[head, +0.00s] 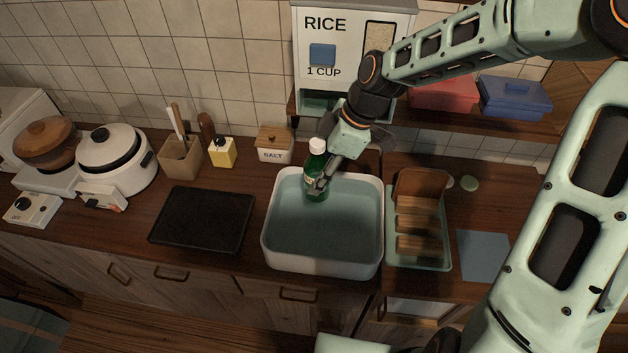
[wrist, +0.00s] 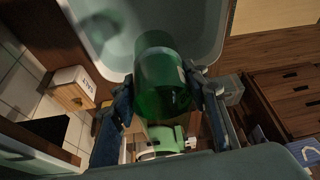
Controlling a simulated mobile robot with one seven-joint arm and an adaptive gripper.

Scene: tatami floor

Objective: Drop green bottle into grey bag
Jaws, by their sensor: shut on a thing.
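The green bottle (head: 316,168) has a white cap and stands nearly upright at the back of the white basin. My gripper (head: 322,183) is shut on the side of the bottle. In the wrist view the bottle (wrist: 162,82) sits between both fingers of my gripper (wrist: 165,100), with the basin beyond it. I cannot tell whether its base touches the basin floor. I cannot make out a grey bag in either view.
The basin (head: 322,264) has tall walls. A black board (head: 202,218) lies left of it, a salt box (head: 274,150) behind, a tray with slots (head: 447,230) to the right. A rice dispenser (head: 345,60) and a shelf with boxes (head: 515,97) stand at the back.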

